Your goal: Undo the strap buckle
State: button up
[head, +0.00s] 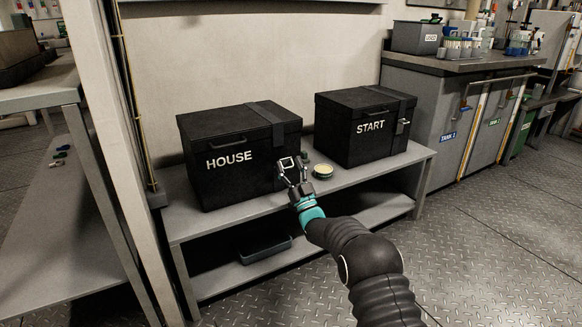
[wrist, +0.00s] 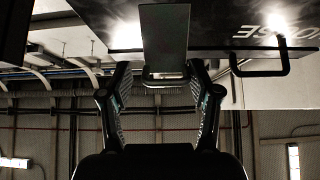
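A black box marked HOUSE (head: 225,178) stands on the bench with a dark strap (head: 268,113) over its lid. The strap's metal buckle (head: 287,163) is on the front face, right of the lettering. My gripper (head: 292,172) is at this buckle, its fingers pointing toward the box. In the wrist view the picture is upside down; the strap (wrist: 165,40) ends in the buckle (wrist: 165,80) between the two fingers of my gripper (wrist: 160,85). The fingers are spread, with a gap on each side of the buckle. I cannot tell the exact depth between them.
A second black box marked START (head: 350,140) stands to the right, with its own strap and buckle (head: 402,126). A small round tin (head: 322,171) sits on the bench (head: 225,218) beside my gripper. A dark tray (head: 264,249) is on the lower shelf.

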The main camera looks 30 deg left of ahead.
jog(key=shift+s+a, duration=0.1)
jog(key=shift+s+f, duration=0.15)
jog(key=shift+f, duration=0.05)
jog(key=v, duration=1.1)
jog(key=shift+d+f, duration=0.15)
jog(key=shift+d, duration=0.15)
